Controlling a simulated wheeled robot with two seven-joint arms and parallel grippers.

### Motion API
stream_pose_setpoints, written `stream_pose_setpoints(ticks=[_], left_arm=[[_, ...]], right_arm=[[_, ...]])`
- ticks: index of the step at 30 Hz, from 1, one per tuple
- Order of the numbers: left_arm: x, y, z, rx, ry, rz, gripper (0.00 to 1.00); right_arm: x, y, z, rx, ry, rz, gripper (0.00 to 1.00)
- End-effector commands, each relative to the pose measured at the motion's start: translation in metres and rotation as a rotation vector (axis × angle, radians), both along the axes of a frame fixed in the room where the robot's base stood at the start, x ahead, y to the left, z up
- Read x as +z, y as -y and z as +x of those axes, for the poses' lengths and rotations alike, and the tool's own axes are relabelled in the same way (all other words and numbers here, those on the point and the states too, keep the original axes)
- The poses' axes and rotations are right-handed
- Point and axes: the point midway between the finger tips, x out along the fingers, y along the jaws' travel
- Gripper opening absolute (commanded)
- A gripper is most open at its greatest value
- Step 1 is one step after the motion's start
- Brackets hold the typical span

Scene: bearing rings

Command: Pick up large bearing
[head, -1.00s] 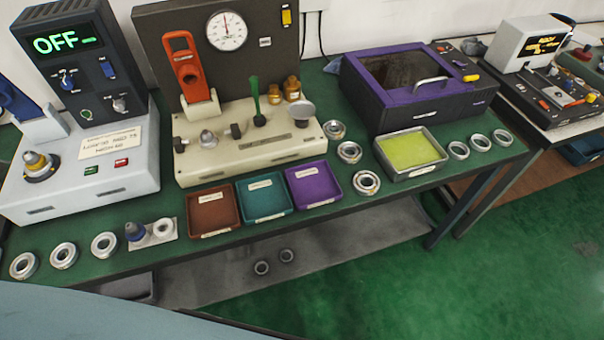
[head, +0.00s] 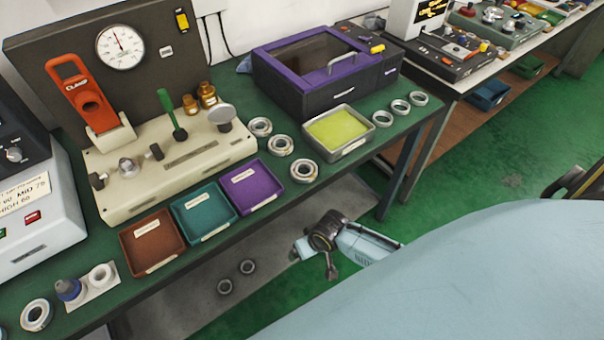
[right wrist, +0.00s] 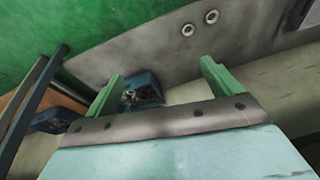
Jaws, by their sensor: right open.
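Metal bearing rings lie on the green table. In the head view, a column of three stands right of the coloured trays: a near ring (head: 303,175), a middle ring (head: 279,146) and a far ring (head: 260,127). Three thinner-looking rings (head: 400,108) lie in a row right of the yellow-filled tray. Another ring (head: 36,315) is at the lower left. I cannot tell which is the large bearing. My right gripper (head: 312,246) is beyond the table's front edge, lower than the tabletop and apart from the rings. In the right wrist view its green fingers (right wrist: 162,69) are open and empty. My left gripper is not in view.
Brown (head: 152,240), teal (head: 204,209) and purple (head: 252,187) trays line the front edge. Two rings (head: 236,277) lie on the lower shelf.

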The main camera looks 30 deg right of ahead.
Motion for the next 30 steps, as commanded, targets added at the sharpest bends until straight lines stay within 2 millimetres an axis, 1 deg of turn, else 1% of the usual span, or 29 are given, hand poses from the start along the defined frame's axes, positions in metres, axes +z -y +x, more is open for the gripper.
stream_pose_setpoints(ticks=[1,2,3,6,9,12,14,15,16,18,20,23,26,30], left_arm=[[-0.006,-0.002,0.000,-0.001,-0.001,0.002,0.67],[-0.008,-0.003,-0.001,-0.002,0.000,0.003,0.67],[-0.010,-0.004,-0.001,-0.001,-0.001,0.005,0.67],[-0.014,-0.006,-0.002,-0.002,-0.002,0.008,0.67],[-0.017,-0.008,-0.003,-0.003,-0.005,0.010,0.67],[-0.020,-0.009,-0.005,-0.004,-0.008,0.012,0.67],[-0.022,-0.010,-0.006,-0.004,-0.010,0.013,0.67],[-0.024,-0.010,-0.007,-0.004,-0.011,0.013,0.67],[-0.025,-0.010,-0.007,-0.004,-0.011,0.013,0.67],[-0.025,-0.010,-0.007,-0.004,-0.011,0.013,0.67],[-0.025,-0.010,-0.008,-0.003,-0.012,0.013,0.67],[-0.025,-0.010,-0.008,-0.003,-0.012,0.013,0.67],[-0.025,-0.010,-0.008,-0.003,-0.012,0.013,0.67],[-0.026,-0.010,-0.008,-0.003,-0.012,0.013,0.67]], right_arm=[[0.031,-0.009,0.022,0.001,0.026,0.019,0.90],[0.048,-0.015,0.030,0.000,0.030,0.031,0.90],[0.070,-0.022,0.037,0.000,0.034,0.043,0.90],[0.113,-0.036,0.043,0.006,0.035,0.064,0.90],[0.145,-0.045,0.043,0.017,0.036,0.073,0.90],[0.172,-0.052,0.039,0.029,0.036,0.076,0.90],[0.189,-0.056,0.036,0.036,0.036,0.074,0.90],[0.203,-0.056,0.036,0.038,0.037,0.069,0.90],[0.213,-0.056,0.036,0.034,0.034,0.063,0.90],[0.225,-0.052,0.040,0.008,0.022,0.050,0.90],[0.233,-0.047,0.047,-0.022,0.012,0.038,0.90],[0.246,-0.034,0.060,-0.088,-0.004,0.016,0.90],[0.261,-0.017,0.073,-0.173,-0.016,-0.011,0.90],[0.284,0.012,0.089,-0.313,-0.030,-0.050,0.90]])
